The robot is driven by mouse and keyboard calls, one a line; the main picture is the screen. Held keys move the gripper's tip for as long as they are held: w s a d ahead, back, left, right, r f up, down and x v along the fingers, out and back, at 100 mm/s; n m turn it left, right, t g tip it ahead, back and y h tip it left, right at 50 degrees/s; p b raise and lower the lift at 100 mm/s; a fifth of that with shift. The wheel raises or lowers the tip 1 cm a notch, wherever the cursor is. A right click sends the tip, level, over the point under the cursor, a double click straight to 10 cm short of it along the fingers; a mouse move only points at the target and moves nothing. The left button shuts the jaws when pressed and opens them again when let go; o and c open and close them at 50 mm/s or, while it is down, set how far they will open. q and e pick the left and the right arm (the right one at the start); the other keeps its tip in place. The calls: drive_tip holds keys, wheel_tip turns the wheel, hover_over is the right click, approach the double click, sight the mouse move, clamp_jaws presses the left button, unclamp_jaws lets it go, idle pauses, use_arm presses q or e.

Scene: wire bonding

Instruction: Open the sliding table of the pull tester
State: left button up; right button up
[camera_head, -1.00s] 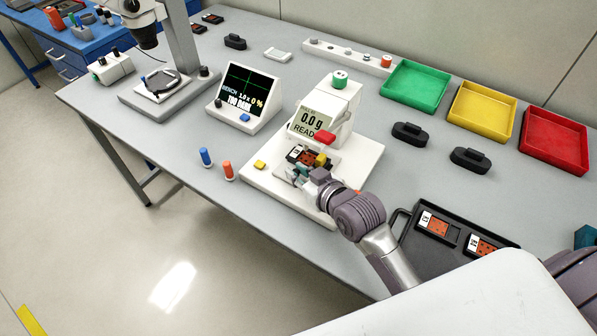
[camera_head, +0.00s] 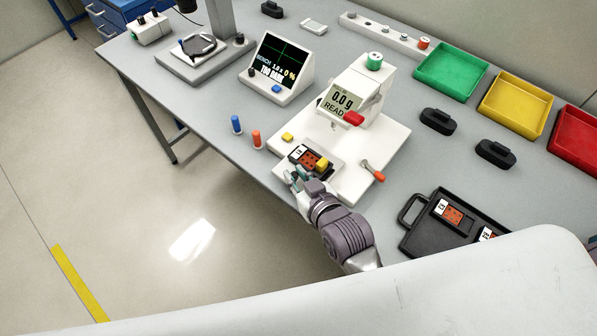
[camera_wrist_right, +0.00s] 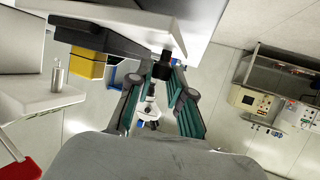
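My right gripper (camera_head: 298,178) is at the table's front side. In the right wrist view its teal-padded fingers (camera_wrist_right: 163,72) close around a small dark handle.
An orange-handled lever (camera_head: 373,171) lies on the plate's right. Blue (camera_head: 236,124) and orange (camera_head: 256,139) pegs stand left. A screen unit (camera_head: 277,68), a black tray (camera_head: 424,232) and green (camera_head: 450,70), yellow (camera_head: 516,103) and red bins are around. Floor is clear in front.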

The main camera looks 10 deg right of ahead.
drive_tip(key=shift+o, duration=0.4)
drive_tip(key=v, duration=1.2)
drive_tip(key=shift+d, duration=0.15)
drive_tip(key=shift+f, duration=0.15)
